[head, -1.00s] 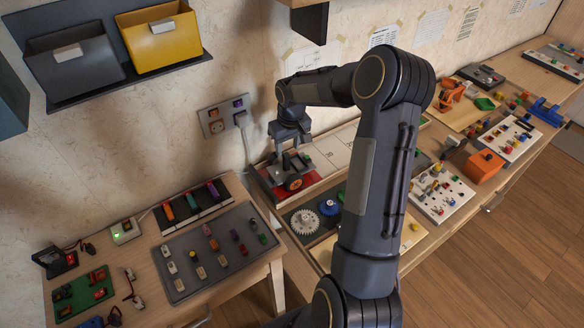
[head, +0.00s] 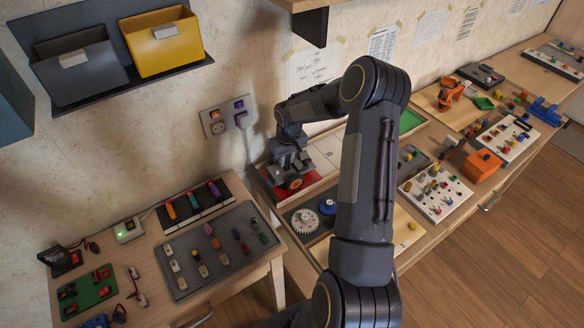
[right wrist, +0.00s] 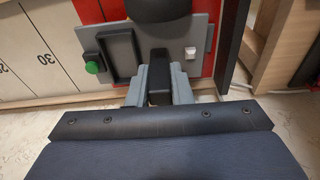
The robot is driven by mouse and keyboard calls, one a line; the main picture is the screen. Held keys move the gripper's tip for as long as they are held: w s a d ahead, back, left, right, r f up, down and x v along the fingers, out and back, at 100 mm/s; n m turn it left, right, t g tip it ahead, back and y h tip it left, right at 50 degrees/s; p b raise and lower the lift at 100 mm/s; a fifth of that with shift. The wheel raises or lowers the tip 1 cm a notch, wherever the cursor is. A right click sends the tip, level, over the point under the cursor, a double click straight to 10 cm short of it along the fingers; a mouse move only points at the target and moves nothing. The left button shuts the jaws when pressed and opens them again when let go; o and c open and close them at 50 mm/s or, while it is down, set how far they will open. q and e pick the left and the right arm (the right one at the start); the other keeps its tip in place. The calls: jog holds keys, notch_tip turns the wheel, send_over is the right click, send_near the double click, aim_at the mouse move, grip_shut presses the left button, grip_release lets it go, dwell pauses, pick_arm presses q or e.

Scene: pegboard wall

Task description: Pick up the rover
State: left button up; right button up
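The rover (head: 294,183) sits on a red pad in a tray near the wall, with a dark wheel and orange hub showing. My right gripper (head: 289,163) is right over it, pointing down, and hides much of its top. In the right wrist view the rover's grey deck (right wrist: 199,38) carries a green button and a white block. There the two grey fingers of my right gripper (right wrist: 158,85) stand on either side of a dark post on the rover. I cannot tell whether they press on it. My left gripper is not in view.
A wall socket with a plug (head: 240,119) and its cord is just left of the rover. A numbered white board (head: 329,150) is to the right. A shelf (head: 308,20) overhangs above.

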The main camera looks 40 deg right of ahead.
grip_shut()
jog(key=shift+r, duration=0.15)
